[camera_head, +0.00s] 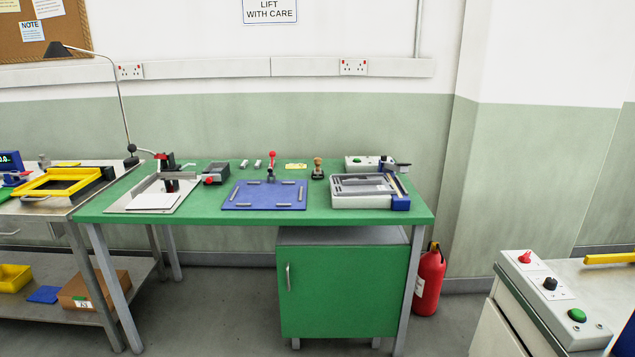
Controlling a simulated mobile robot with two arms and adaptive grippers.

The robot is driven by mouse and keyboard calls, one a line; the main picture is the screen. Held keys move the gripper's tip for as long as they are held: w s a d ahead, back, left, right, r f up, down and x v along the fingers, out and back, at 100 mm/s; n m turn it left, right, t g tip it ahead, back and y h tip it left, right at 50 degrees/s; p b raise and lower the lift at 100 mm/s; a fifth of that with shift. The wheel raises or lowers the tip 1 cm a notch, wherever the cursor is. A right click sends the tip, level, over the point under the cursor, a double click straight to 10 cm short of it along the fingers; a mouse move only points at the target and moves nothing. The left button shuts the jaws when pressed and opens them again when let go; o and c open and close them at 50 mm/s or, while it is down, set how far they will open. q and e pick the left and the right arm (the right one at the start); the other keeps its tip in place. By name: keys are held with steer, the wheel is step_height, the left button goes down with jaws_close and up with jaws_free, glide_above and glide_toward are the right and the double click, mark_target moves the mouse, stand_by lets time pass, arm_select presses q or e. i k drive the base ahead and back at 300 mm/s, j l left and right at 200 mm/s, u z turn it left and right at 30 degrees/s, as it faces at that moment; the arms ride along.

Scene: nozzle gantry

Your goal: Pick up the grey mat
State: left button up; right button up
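No grey mat can be picked out with certainty. A flat grey plate (122,205) lies on the left part of the green table (330,222), with a white sheet or block (153,201) on it and a small stand with a red part (168,170) at its back. A blue mat (265,205) with several grey strips lies at the table's middle. A grey tray-like device (352,200) with a blue end stands at the right. Neither of my grippers is in view.
A metal trolley (62,211) on the left bears a yellow frame (36,189). A green cabinet (335,291) stands under the table. A red fire extinguisher (428,285) is beside it. A control box (556,335) with a green button fills the lower right. Some floor before the table is clear.

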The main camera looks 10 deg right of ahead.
mark_target(376, 184)
steer(key=i+j+z, duration=0.25)
steer(key=i+z, duration=0.2)
steer(key=i+j+z, duration=0.7)
steer(key=j+z, duration=0.15)
steer(key=i+j+z, duration=0.2)
steer(key=j+z, duration=0.25)
steer(key=j, duration=0.1)
